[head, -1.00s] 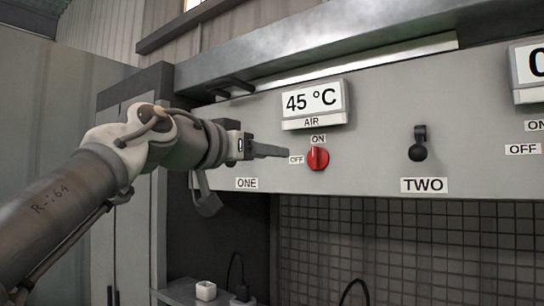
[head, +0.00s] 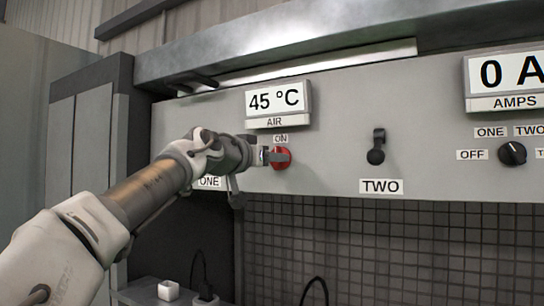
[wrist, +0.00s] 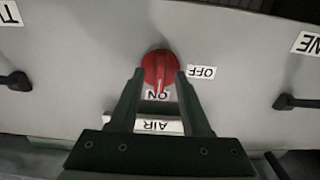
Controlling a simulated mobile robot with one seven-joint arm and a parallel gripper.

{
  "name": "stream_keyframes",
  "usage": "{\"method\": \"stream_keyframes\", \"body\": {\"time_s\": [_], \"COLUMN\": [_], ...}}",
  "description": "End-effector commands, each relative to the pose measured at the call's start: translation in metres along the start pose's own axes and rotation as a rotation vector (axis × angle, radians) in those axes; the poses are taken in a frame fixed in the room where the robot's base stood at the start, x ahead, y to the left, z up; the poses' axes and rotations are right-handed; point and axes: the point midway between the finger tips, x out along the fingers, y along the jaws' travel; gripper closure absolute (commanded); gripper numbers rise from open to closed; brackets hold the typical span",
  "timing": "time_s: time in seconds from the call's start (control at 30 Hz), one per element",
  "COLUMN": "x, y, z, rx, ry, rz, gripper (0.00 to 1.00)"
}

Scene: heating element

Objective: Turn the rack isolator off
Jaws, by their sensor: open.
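The rack isolator is a round red knob (head: 283,157) on the grey panel, under the ON label (head: 280,138). In the wrist view, which is upside down, the knob (wrist: 159,68) has its pale pointer mark towards ON. The OFF label (wrist: 202,72) is to its right there. My gripper (head: 273,156) is at the knob from the left and hides the OFF label in the head view. In the wrist view my gripper (wrist: 160,76) is open, with one fingertip on each side of the knob's lower part. Contact cannot be told.
A 45 °C AIR display (head: 277,102) is above the knob. A black lever (head: 377,147) above the TWO label (head: 381,186) is to the right. A black selector knob (head: 512,153) sits under the AMPS display (head: 505,83). A dark mesh (head: 370,245) is below the panel.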

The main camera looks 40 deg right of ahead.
Motion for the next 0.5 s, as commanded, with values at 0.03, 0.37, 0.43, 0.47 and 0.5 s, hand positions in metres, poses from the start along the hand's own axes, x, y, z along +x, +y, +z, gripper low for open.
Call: {"method": "stream_keyframes", "body": {"time_s": [0.03,0.37,0.43,0.47,0.5], "x": [0.0027,0.0053,0.0053,0.0053,0.0052], "y": [0.0003,-0.0001,-0.0001,0.0,-0.0001], "z": [-0.0004,0.0,0.0,0.0,0.0], "rx": [0.0,0.0,0.0,0.0,0.0], "ry": [0.0,0.001,0.0,0.0,0.0], "rz": [0.0,-0.001,0.0,0.0,0.0], "gripper": [0.53,0.53,0.58,0.63,0.71]}}
